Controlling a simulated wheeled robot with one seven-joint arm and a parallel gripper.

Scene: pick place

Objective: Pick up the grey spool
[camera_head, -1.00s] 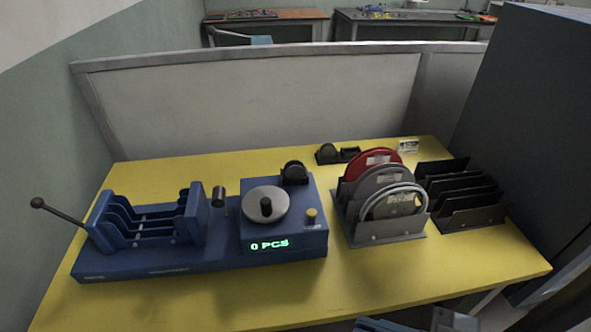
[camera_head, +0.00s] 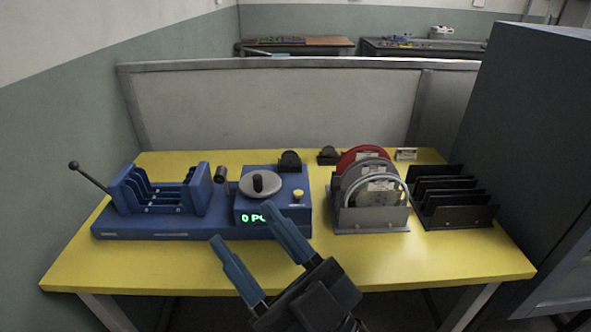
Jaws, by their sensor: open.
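The grey spool (camera_head: 349,176) stands upright in a grey rack (camera_head: 372,219) on the yellow table. It sits between a red spool (camera_head: 362,153) behind it and a pale-rimmed spool (camera_head: 381,188) in front, which hides much of it. My gripper (camera_head: 243,225) is open and empty, its two blue fingers pointing up and left. In the picture it overlaps the front of the blue machine, left of the rack and apart from the spools.
The blue machine (camera_head: 165,228) with a lever, a disc and a "0 PCS" display fills the table's left. An empty dark slotted rack (camera_head: 460,212) stands right of the spools. Small dark items (camera_head: 328,156) lie behind. A grey partition (camera_head: 270,110) closes the back; a dark cabinet (camera_head: 530,130) stands right.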

